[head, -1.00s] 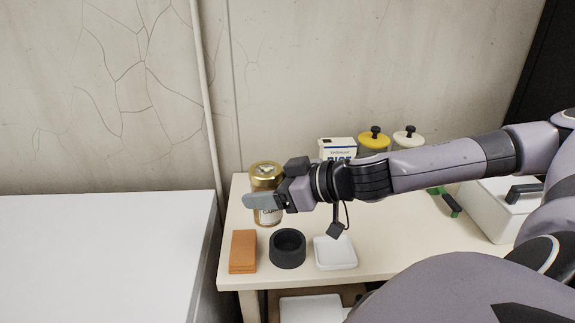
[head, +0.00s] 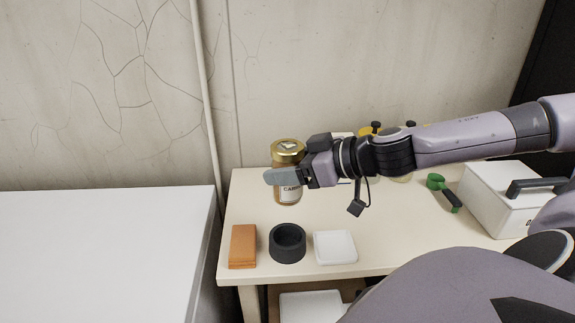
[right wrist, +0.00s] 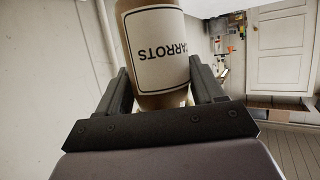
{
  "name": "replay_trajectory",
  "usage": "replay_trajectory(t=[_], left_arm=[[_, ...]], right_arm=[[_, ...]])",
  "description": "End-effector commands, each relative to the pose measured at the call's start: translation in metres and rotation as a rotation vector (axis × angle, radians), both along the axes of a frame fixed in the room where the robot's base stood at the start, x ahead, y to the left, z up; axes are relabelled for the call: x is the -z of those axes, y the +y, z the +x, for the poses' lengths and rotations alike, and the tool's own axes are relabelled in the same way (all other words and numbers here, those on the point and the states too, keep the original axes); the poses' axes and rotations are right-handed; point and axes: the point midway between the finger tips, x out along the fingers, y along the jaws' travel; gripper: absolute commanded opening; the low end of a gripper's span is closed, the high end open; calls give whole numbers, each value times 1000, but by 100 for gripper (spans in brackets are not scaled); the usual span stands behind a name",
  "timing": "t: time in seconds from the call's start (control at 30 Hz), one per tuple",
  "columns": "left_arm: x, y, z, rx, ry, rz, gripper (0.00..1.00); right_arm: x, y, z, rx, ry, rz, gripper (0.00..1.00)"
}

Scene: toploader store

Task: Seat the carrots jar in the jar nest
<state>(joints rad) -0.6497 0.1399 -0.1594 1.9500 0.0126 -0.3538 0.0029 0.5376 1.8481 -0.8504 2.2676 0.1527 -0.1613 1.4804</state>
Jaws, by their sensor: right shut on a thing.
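The carrots jar (head: 288,196) has a gold lid and a white label reading CARROTS in the right wrist view (right wrist: 158,48). My right gripper (head: 284,178) is shut on it, its fingers on both sides of the jar in the right wrist view (right wrist: 160,85). The jar looks upright and appears raised above the table, behind the jar nest. The jar nest (head: 287,254) is a dark round ring with an open, empty-looking hollow, near the table's front edge. My left gripper is not in view.
An orange block (head: 243,246) stands left of the nest and a white square dish (head: 335,247) right of it. Yellow-lidded and other containers are partly hidden behind my right arm. A green-handled tool (head: 443,190) and a white box (head: 500,200) lie to the right.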

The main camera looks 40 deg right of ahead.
Motion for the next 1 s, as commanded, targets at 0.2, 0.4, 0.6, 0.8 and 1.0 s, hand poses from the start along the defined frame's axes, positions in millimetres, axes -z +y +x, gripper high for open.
replay_trajectory(t=[0.2,0.4,0.6,0.8,1.0], left_arm=[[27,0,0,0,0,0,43],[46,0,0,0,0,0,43],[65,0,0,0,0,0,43],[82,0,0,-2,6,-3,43],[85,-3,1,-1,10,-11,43]], right_arm=[[27,0,0,0,-2,0,20],[46,0,0,0,-2,0,20],[65,0,0,0,-3,0,20],[81,0,1,0,-3,0,20],[89,0,0,-1,-3,-1,20]])
